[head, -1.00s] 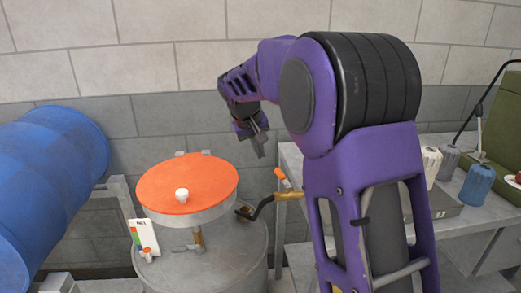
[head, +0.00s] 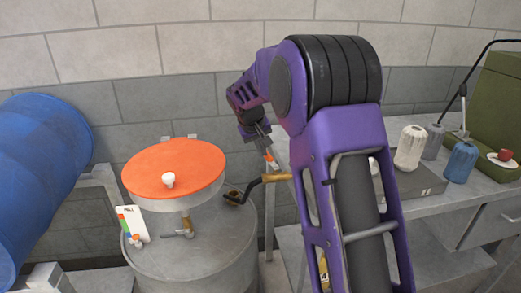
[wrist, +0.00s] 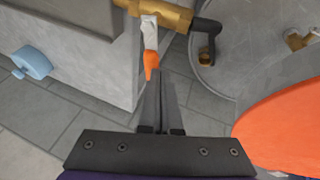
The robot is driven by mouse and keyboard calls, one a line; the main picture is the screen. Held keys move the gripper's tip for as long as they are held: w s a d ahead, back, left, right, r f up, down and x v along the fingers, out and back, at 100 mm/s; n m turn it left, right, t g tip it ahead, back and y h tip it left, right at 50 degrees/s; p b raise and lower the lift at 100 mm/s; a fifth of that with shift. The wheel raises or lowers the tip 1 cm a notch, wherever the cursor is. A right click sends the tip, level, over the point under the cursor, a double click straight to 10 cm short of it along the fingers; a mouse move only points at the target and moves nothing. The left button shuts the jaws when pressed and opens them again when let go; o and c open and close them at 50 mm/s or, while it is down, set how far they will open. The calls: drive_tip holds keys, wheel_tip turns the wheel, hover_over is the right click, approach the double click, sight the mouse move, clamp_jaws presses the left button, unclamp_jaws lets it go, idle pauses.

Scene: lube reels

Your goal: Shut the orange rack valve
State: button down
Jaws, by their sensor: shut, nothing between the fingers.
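The rack valve has a brass body (head: 277,178) on a pipe beside the bench, with an orange-tipped lever (head: 271,160) rising from it. In the wrist view, the brass body (wrist: 165,14) lies at the top, and its pale lever with the orange tip (wrist: 151,62) points toward my gripper. My gripper (wrist: 156,86) is shut and empty, its fingertips right by the orange tip; I cannot tell whether they touch. In the head view, my gripper (head: 264,140) is just above the lever, partly behind my arm.
A blue barrel (head: 40,165) lies far left. The bench (head: 415,212) at right holds bottles. Wall (head: 200,95) lies behind.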

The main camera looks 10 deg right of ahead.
drive_tip(key=shift+w+d+f+m+h, duration=0.1)
drive_tip(key=shift+w+d+m+h, duration=0.05)
drive_tip(key=shift+d+m, duration=0.25)
drive_tip(key=shift+w+d+f+m+h, duration=0.1)
drive_tip(key=shift+w+d+m+h, duration=0.05)
drive_tip(key=shift+d+m, duration=0.2)
drive_tip(key=shift+s+a+f+b, duration=0.15)
drive_tip(key=shift+s+a+b, duration=0.15)
drive_tip(key=shift+s+a, duration=0.2)
